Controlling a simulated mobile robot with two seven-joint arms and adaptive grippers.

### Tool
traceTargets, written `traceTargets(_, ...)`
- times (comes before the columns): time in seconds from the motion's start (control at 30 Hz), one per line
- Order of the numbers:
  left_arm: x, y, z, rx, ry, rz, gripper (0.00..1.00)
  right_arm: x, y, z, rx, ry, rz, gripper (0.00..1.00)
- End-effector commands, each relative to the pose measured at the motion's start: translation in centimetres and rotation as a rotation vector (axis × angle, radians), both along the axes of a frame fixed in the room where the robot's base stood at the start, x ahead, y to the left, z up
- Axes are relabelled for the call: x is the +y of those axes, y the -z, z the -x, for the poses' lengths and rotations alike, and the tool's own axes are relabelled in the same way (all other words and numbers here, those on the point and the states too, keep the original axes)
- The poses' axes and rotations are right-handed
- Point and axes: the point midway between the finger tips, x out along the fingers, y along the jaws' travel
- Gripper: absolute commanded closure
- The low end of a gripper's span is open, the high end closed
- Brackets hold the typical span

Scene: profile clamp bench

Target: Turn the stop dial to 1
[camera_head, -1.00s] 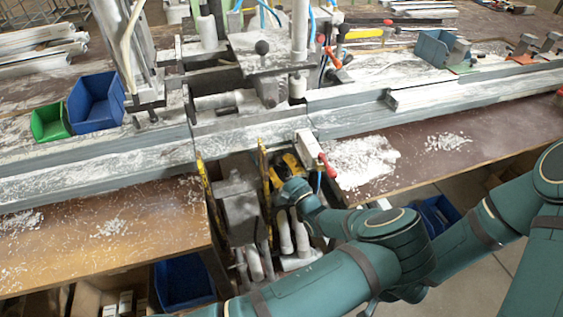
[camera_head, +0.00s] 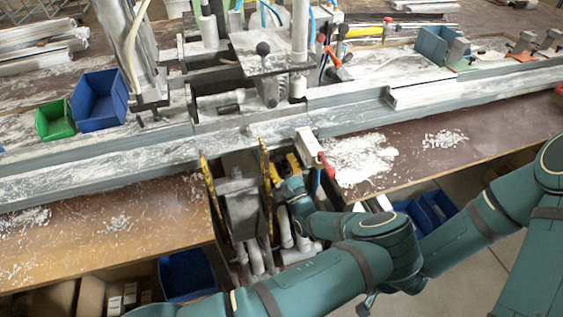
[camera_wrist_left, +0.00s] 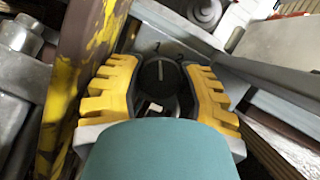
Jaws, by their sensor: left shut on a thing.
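The stop dial (camera_wrist_left: 158,75) is a round black knob with a white pointer line, seen in the left wrist view. The line points upward, close to the 1. My left gripper (camera_wrist_left: 160,88) has its yellow fingers on both sides of the knob and is shut on it. In the head view my left gripper (camera_head: 282,172) is low at the front of the machine, below the rail, and my wrist hides the dial. My right gripper is not in view.
A yellow-and-black striped post (camera_head: 265,175) stands just left of the gripper. A white box with a red-tipped lever (camera_head: 307,147) is close above right. The long metal rail (camera_head: 110,160) crosses above. Blue (camera_head: 98,103) and green (camera_head: 54,121) bins stand at left.

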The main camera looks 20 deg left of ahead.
Motion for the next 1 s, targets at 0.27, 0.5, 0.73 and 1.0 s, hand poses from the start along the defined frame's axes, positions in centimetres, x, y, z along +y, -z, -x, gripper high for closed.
traceTargets(0.27,0.0,0.0,-0.1,-0.001,0.001,0.001,0.46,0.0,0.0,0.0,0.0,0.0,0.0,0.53)
traceTargets(0.5,0.1,0.0,0.0,-0.001,-0.001,0.002,0.46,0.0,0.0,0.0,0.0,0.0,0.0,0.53)
traceTargets(0.73,0.1,0.1,0.0,-0.028,-0.003,0.046,0.46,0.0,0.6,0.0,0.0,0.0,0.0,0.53)
traceTargets(1.0,-0.1,0.4,-0.1,-0.233,-0.003,0.35,0.46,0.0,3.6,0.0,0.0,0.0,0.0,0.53)
